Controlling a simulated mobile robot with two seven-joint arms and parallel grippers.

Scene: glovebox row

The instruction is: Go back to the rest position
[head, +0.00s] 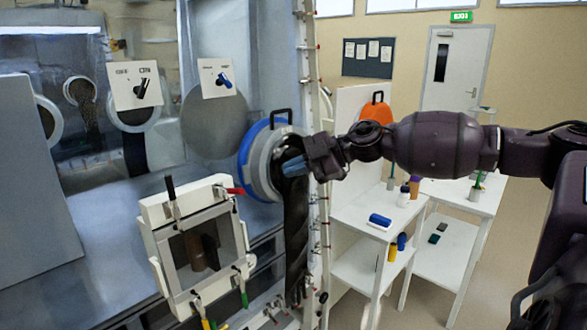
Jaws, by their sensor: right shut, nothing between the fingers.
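My right arm comes in from the right edge, and its gripper (293,167) is at the round port with a blue and grey ring (249,165) on the glovebox. Its blue fingers are shut and hold nothing. They overlap the right part of the port in the picture; I cannot tell whether they touch it. A dark glove sleeve (297,235) hangs down below the fingers. My left gripper is not in view.
A white framed hatch (155,222) with several clamps is at the lower left. Two switch plates (135,86) (216,78) are on the glovebox front. White shelf tables (350,215) with bottles and an orange round cover (376,113) stand at the right. Floor shows at lower right.

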